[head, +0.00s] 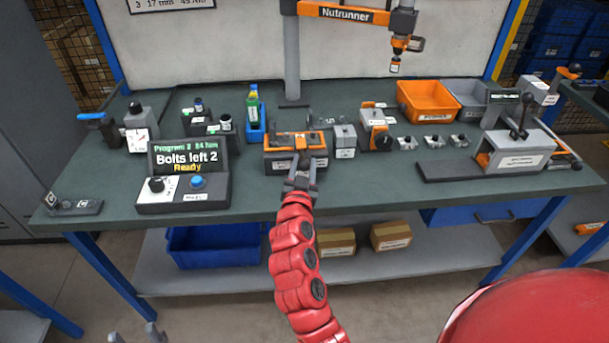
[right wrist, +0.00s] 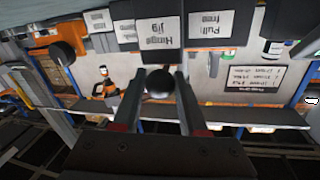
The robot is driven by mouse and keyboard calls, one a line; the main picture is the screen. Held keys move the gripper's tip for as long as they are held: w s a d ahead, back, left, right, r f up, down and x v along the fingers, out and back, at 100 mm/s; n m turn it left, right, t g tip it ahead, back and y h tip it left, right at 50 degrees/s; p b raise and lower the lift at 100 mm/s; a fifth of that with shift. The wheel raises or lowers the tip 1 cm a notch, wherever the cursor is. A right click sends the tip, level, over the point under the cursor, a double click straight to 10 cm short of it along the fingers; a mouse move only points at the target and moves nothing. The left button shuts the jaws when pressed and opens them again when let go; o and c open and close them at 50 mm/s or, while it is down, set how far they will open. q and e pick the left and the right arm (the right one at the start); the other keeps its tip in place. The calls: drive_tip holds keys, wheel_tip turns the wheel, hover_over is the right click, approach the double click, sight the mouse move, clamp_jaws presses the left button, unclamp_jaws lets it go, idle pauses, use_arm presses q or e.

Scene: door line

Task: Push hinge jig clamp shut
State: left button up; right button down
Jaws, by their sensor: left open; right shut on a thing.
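The hinge jig (head: 282,164) stands near the front middle of the workbench, a grey block with an orange top part. Its "Hinge jig" label (right wrist: 158,31) shows upside down in the right wrist view. A black ball knob (right wrist: 159,83) sits in front of it, between the fingers of my right gripper (right wrist: 159,90). In the head view my right gripper (head: 301,180) is at the jig's front face, shut on the knob. How far the clamp is closed is hard to tell. My left gripper (head: 140,334) is open and empty, low at the bottom left edge.
A control box (head: 184,192) reading "Bolts left 2" stands left of the jig. A blue holder with a green bottle (head: 253,108) is behind it. Small grey blocks and an orange bin (head: 427,101) stand to the right. A lever fixture (head: 517,152) is at the bench's right end.

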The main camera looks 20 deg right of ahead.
drive_tip(key=shift+r, duration=0.1)
drive_tip(key=c, duration=0.7)
unclamp_jaws()
drive_tip(key=shift+w, duration=0.1)
drive_tip(key=shift+c, duration=0.2)
drive_tip(key=shift+o, duration=1.4)
drive_tip(key=shift+w, duration=0.1)
drive_tip(key=b+v, duration=0.2)
drive_tip(key=v, duration=1.5)
drive_tip(key=shift+s, duration=0.25)
